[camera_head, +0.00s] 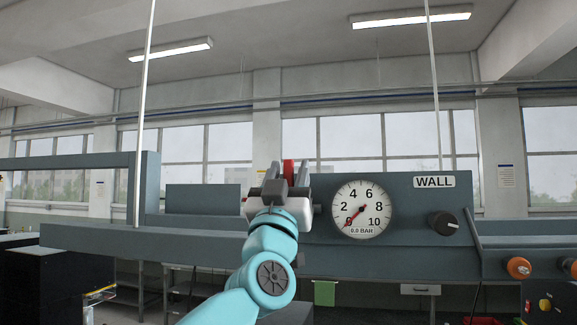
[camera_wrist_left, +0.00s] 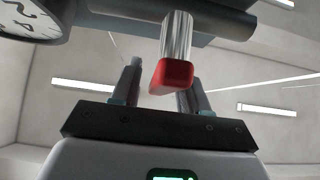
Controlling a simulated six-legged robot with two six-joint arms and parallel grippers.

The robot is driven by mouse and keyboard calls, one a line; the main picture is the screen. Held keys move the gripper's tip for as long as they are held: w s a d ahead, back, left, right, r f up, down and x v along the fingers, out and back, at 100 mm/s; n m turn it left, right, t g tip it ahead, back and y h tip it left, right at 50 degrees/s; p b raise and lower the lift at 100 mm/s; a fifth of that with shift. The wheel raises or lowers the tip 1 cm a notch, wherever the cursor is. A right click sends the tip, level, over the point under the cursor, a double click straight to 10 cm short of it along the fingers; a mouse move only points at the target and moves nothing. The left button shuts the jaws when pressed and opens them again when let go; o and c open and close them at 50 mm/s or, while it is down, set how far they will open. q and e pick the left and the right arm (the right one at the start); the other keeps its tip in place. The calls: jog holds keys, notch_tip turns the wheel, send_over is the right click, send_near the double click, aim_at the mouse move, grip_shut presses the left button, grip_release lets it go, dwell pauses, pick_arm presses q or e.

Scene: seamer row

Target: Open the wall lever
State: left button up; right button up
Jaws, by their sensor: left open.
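My right gripper is not in view.
A round gauge (camera_head: 363,209) reads 0.0 BAR, just right of my gripper. A black knob (camera_head: 443,223) and orange knobs (camera_head: 518,268) sit farther right. A grey beam (camera_head: 130,241) runs left. Dark cabinets (camera_head: 60,285) stand at lower left.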

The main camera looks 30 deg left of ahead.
pick_arm(q)
jog(key=shift+s+d+r, duration=0.15)
jog(key=shift+s+d, duration=0.1)
jog(key=shift+s, duration=0.15)
jog(key=shift+w+a, duration=0.1)
grip_shut()
jog(key=shift+n, duration=0.3)
jog(key=a+f+n+g+y+p, duration=0.2)
jog(key=n+g+y, duration=0.3)
jog(key=n, duration=0.7)
jog(key=s+a+f+n+g+y+p, duration=0.1)
jog(key=a+f+n+g+y+p, duration=0.1)
jog(key=n+g, duration=0.8)
jog(key=shift+s+a+f+n+g+y+p, duration=0.25)
jog(key=shift+a+f+n+y, duration=0.2)
jog(key=shift+a+n+y, duration=0.65)
jog(key=shift+d, duration=0.25)
